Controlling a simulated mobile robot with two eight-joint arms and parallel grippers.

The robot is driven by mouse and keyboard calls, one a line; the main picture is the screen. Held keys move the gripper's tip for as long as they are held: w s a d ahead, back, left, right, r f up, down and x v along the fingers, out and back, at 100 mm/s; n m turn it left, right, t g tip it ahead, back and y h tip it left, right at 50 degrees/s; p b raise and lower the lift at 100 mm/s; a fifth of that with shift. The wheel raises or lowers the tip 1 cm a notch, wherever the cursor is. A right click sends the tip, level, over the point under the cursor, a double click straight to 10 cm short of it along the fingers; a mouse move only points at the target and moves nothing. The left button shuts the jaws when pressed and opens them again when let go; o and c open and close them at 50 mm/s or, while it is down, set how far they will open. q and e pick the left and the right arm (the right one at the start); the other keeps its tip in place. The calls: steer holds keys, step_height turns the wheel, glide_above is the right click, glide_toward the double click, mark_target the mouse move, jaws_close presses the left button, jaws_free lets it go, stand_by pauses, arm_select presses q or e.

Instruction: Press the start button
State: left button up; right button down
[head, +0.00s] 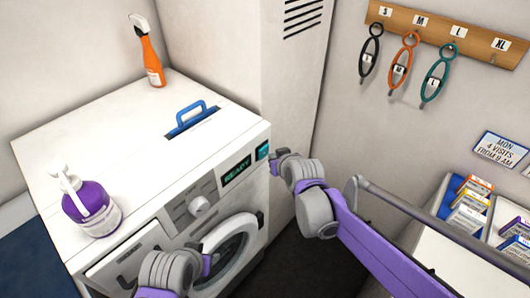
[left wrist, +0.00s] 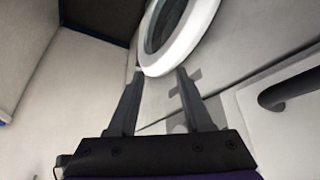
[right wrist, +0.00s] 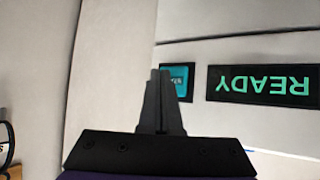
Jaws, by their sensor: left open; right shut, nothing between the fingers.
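The white washing machine (head: 130,150) has a dark display (head: 238,170) reading READY. The teal square start button (head: 262,151) sits right of it on the front panel. In the right wrist view the button (right wrist: 178,82) shows partly behind my fingers, and the display (right wrist: 262,85) appears upside down. My right gripper (head: 274,157) is shut and empty, its tips just beside the button; I cannot tell whether they touch it. My left gripper (left wrist: 157,75) is open and empty near the round door (left wrist: 180,35), low at the machine's front.
A shelf with small boxes (head: 470,200) is at the right. Dark floor lies between.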

steer(key=shift+w+a, duration=0.25)
steer(key=shift+a, duration=0.15)
steer(key=shift+w+a, duration=0.3)
steer(key=shift+a, duration=0.1)
stand_by(1.0)
steer(key=shift+d, duration=0.1)
steer(key=shift+s+d, duration=0.55)
steer(key=shift+d, duration=0.15)
steer(key=shift+s+d, duration=0.75)
steer(key=shift+d, duration=0.25)
steer(key=shift+s+d, duration=0.7)
steer(key=shift+d, duration=0.3)
stand_by(0.3)
